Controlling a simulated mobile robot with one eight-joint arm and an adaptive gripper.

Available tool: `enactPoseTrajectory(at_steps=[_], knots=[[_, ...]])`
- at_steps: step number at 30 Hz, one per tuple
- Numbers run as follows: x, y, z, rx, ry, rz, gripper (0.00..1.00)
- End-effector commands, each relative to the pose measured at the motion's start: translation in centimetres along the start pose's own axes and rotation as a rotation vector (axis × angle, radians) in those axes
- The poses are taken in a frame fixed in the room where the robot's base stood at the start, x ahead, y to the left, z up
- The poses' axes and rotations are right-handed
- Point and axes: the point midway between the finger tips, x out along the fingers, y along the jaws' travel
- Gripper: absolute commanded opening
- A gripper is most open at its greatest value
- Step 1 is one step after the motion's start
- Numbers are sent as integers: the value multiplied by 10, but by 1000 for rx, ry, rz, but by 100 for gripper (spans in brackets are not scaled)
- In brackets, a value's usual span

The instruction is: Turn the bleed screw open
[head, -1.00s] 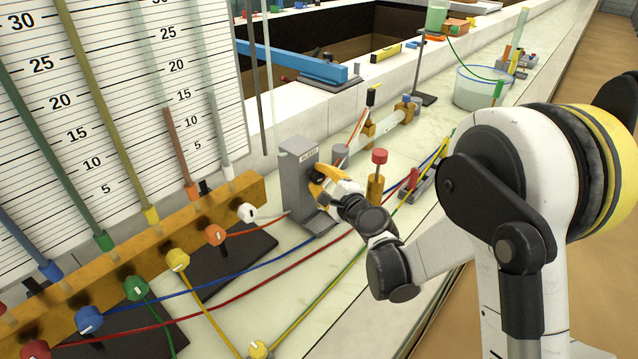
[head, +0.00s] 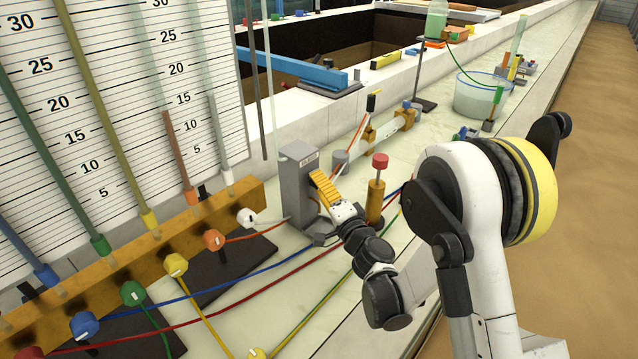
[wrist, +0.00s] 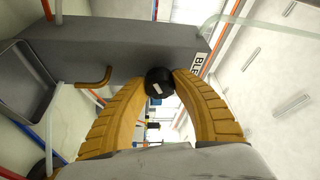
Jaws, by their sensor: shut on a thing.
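The bleed screw is a black round knob (wrist: 159,81) with a white mark on its face, on the side of a grey upright block (head: 297,185). The block carries a label (wrist: 197,62) on which "BLE" can be read in the wrist view. My gripper (head: 318,180) has yellow ribbed fingers, and in the wrist view their tips (wrist: 160,78) press on the knob from both sides. In the head view the fingers cover the knob. The white mark sits tilted in the wrist view.
A bent brown rod (wrist: 97,79) sticks out beside the block in the wrist view. A red-topped brass post (head: 377,185) stands close to my gripper's right. Coloured tubes (head: 240,290) run across the bench below. Valve knobs on a wooden rail (head: 120,255) lie left.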

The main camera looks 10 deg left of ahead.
Motion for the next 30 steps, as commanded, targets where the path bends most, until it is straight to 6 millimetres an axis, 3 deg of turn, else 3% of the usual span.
enactPoseTrajectory(at_steps=[18, 19, 21, 30], knots=[[1, 0, 0, -36, -1, -16, 1], [1, 0, 0, -36, -1, -16, 40], [1, 0, 0, -35, -1, -15, 55], [0, -1, 0, -36, -1, -15, 55]])
